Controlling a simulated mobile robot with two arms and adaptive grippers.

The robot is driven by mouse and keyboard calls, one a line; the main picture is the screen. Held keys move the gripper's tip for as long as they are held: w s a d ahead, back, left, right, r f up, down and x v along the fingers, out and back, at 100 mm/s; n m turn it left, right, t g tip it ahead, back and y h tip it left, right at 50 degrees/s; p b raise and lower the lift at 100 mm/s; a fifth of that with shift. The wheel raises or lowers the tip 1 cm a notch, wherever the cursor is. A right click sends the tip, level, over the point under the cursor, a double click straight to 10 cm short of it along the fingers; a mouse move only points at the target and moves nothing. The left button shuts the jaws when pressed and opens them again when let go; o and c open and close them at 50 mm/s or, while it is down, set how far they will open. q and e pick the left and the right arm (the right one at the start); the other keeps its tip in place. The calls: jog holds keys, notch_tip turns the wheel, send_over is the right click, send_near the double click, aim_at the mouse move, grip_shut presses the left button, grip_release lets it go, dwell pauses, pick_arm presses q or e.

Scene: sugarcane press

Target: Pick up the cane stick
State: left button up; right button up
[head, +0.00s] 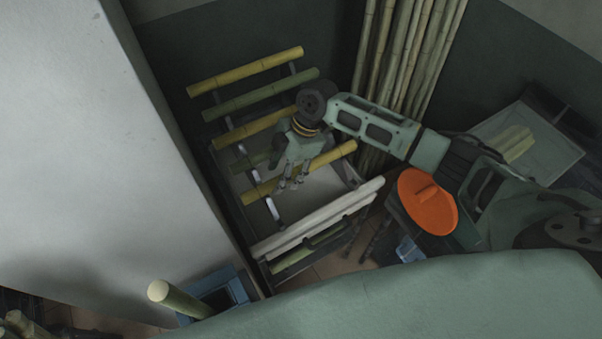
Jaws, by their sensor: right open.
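Several cane sticks lie across a slanted rack. The top yellow stick (245,71), a green stick (260,95), and a lower yellow stick (325,158) show clearly. My right gripper (290,186) hangs over the lower part of the rack, its fingers pointing down and apart, close to the lower yellow stick. It holds nothing that I can see. Whether the fingers touch the stick cannot be told. My right wrist and forearm hide parts of the middle sticks. My left gripper does not show.
Tall cane poles (408,50) lean in the corner behind my right arm. An orange lid (427,201) sits right of the rack. A blue box (222,290) with a green stick in or beside it stands at lower left. A pale wall or panel (80,130) bounds the left.

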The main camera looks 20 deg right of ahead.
jog(key=shift+b+x, duration=0.65)
jog(key=shift+x, duration=0.55)
jog(key=shift+c, duration=0.7)
jog(key=shift+s, duration=0.1)
jog(key=shift+c, duration=0.9)
jog(key=c, duration=0.6)
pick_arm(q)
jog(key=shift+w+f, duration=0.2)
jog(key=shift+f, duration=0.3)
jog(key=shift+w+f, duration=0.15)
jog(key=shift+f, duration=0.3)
pick_arm(e)
grip_shut()
